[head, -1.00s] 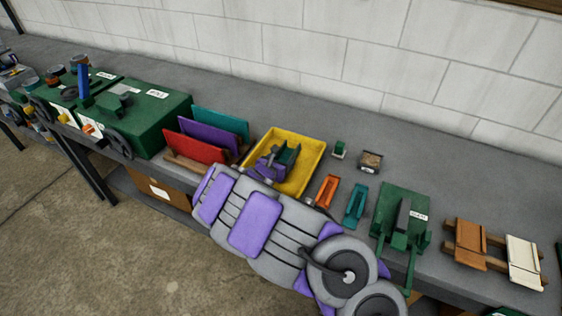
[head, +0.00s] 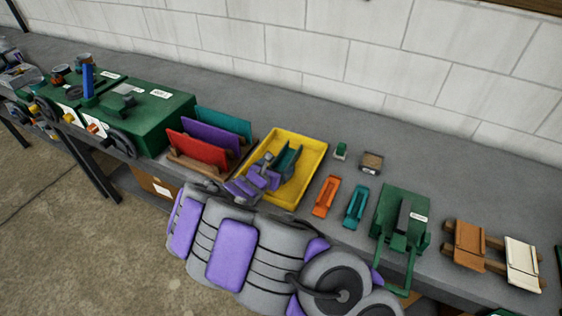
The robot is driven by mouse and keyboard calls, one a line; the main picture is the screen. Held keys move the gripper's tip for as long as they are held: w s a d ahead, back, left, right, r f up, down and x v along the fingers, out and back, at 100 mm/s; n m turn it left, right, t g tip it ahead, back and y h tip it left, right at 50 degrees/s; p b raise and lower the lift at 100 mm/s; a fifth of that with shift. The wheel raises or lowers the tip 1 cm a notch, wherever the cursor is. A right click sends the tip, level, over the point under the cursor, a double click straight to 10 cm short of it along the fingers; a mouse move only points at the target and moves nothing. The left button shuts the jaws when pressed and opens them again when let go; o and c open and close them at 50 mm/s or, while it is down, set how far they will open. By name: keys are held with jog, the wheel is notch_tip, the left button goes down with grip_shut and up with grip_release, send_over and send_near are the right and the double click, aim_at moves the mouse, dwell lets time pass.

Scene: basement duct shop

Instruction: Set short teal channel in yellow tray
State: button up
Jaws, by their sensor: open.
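The yellow tray (head: 312,150) sits on the grey bench near the middle of the head view. A dark teal channel (head: 289,157) lies inside it, tilted, apparently resting on the tray floor. My gripper (head: 268,172) is open over the tray's front left part, just left of the channel; whether it touches the channel I cannot tell. My gripper and arm hide the tray's front left corner and part of the channel's near end. A second teal channel-like piece (head: 355,205) lies on the bench right of the tray, beside an orange one (head: 325,197).
A rack with red, purple and teal panels (head: 208,139) stands close left of the tray. Green machines (head: 140,120) stand farther left. A green fixture (head: 400,220) and wooden stands (head: 470,243) are to the right. Bench behind the tray is clear.

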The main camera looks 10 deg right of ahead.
jog(key=p+v, duration=0.1)
jog(key=v, duration=0.4)
jog(key=shift+s+a+r, duration=0.1)
jog(key=shift+s+a, duration=0.1)
jog(key=shift+s, duration=0.15)
jog(key=s+d+r+m+g+h, duration=0.45)
jog(key=d+r+m, duration=0.55)
jog(key=d+r, duration=0.25)
jog(key=s+d+r+m+g, duration=0.4)
jog(key=s+d+m, duration=0.45)
jog(key=s, duration=0.25)
jog(key=s+a+m+g+y, duration=0.1)
jog(key=s+m+g+y, duration=0.45)
jog(key=s, duration=0.95)
jog(key=s+a+m+t+y, duration=0.1)
jog(key=s+a+m+y, duration=0.3)
jog(key=s+a+y, duration=0.3)
jog(key=s+a, duration=0.5)
jog(key=shift+a+m, duration=0.4)
jog(key=shift+f, duration=0.15)
jog(key=shift+c, duration=0.4)
